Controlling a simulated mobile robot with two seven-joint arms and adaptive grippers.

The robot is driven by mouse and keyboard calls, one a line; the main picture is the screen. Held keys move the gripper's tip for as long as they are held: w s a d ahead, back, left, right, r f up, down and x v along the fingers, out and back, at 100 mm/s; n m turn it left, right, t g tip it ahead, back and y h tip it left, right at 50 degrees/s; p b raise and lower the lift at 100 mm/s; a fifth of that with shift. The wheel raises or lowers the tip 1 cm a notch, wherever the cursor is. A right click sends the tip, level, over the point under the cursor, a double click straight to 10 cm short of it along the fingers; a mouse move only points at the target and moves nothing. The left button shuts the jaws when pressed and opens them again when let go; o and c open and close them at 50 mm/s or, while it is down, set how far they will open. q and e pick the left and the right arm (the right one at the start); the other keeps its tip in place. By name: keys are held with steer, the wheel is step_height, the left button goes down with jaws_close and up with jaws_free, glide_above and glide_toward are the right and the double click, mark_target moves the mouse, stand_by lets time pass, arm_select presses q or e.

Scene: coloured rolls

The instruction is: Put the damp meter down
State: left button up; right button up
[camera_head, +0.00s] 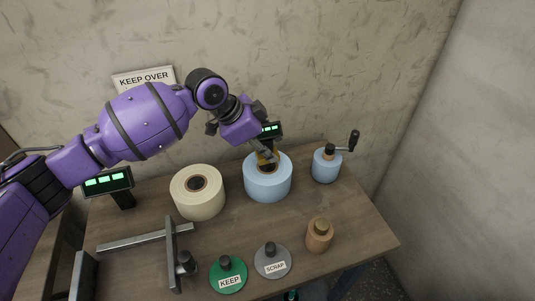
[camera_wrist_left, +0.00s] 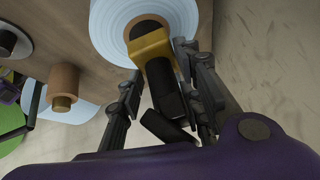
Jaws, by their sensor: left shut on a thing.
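My left gripper (camera_head: 264,150) is above the large light-blue roll (camera_head: 267,185). It is shut on the damp meter (camera_head: 267,158), a yellow and black tool. I cannot tell whether the meter touches the roll. The fingers partly hide it in the head view. My right gripper is in neither view.
A cream roll (camera_head: 198,193) stands left of the blue one, a small blue crank-handled roll (camera_head: 325,168) right. In front are a metal T-frame (camera_head: 150,238), green KEEP disc (camera_head: 228,275), grey SCRAP disc (camera_head: 272,262) and tan cylinder (camera_head: 319,238). The wooden table (camera_head: 365,225) has bare patches.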

arm_select(q)
steer(key=shift+s+f, duration=0.1)
steer(key=shift+f, duration=1.2)
steer(key=shift+f, duration=0.15)
steer(key=o, duration=1.3)
steer(key=shift+c, duration=0.2)
steer(key=shift+r, duration=0.3)
steer(key=v, duration=1.1)
steer(key=shift+s+a+r, duration=0.15)
steer(key=shift+a+r, duration=0.05)
steer(key=shift+r, duration=0.1)
